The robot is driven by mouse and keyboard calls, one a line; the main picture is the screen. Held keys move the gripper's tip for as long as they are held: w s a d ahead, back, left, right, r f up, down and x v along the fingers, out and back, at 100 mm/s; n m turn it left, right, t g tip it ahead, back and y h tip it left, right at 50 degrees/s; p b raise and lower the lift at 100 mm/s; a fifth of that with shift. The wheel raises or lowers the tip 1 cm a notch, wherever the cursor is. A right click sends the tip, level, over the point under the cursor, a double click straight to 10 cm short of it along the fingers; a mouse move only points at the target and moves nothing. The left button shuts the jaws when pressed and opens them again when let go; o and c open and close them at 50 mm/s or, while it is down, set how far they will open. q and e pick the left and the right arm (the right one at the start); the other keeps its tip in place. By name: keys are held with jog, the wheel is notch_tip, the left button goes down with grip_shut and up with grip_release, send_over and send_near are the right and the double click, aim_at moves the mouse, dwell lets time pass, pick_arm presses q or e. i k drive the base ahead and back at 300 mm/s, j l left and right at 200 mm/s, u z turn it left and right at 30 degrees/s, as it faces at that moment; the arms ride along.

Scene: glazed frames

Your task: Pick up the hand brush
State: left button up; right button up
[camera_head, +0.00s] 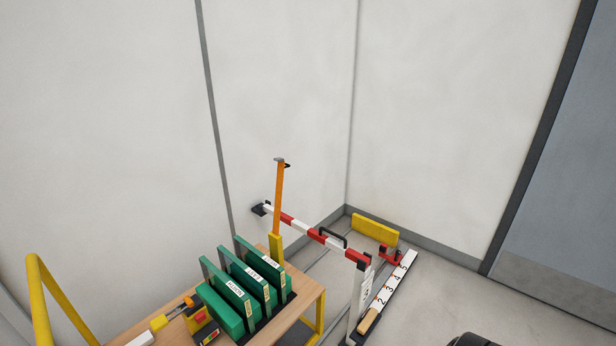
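I cannot make out a hand brush for certain. A small yellow and tan item (160,322) lies at the left of the wooden table (308,299), beside the green folders; its shape is too small to identify. A tan block (369,320) sits at the near end of a white numbered strip (390,293) to the right of the table; I cannot tell what it is either. My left gripper is not in view. A dark rounded part shows at the bottom edge, right of centre, but no gripper fingers are visible there.
Upright green folders (250,268) stand on the table. A red and white barrier bar (300,231) runs behind it, with an orange post (279,200) near its left end. A yellow rail (40,300) rises at the left. The floor (480,300) at right looks clear.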

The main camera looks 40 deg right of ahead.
aim_at(364, 325)
jog(key=z, duration=1.95)
jog(key=u, duration=3.15)
jog(key=k+l, duration=0.2)
jog(key=k, duration=0.3)
jog(key=k+l, duration=0.2)
jog(key=k, duration=0.3)
jog(key=k+l, duration=0.15)
jog(key=k, duration=0.35)
